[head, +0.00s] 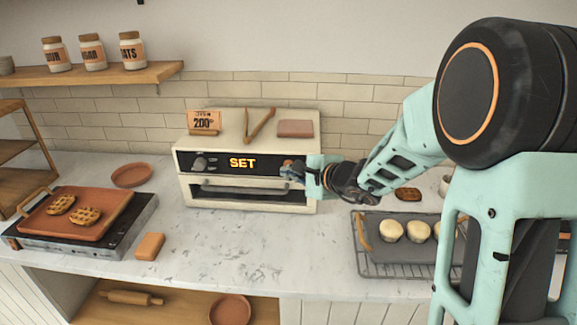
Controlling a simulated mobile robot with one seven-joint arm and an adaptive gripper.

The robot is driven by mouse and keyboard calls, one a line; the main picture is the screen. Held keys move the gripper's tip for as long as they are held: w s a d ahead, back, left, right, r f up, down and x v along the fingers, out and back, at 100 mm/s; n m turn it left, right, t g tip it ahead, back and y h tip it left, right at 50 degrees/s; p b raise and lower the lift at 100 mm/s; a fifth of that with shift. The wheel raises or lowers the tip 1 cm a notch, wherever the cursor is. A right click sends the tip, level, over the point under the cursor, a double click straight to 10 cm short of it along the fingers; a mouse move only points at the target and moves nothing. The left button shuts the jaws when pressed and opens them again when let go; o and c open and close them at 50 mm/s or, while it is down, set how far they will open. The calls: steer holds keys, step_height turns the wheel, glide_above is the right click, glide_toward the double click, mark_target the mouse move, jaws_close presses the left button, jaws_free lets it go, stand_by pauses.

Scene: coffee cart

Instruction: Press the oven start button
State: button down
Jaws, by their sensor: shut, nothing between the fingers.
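The cream oven (248,207) stands on the counter against the tiled wall. Its black front panel shows the lit word SET on a display (243,162), with dark knobs or buttons (201,163) at the panel's left end. My gripper (290,171) is shut and empty at the right end of the panel, its tips close to the oven front. I cannot tell whether the tips touch it. The gripper hides the right end of the panel, and no start button can be made out clearly there.
On the oven top are a 200° sign (204,119), wooden tongs (258,126) and a pink block (296,128). A hot plate (135,226) bears a tray of waffles (125,201) at left. A dark tray with buns (372,258) sits on a rack at right. The counter before the oven is clear.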

steer(key=shift+w+f, duration=0.1)
steer(key=shift+w, duration=0.05)
steer(key=shift+w+b, duration=0.25)
steer(key=shift+b, duration=0.05)
steer(key=shift+w, duration=0.4)
stand_by(0.5)
steer(key=shift+s+b, duration=0.1)
steer(key=shift+b, duration=0.25)
steer(key=shift+s+b, duration=0.55)
steer(key=shift+s, duration=0.15)
steer(key=s+b, duration=0.3)
steer(key=s, duration=0.2)
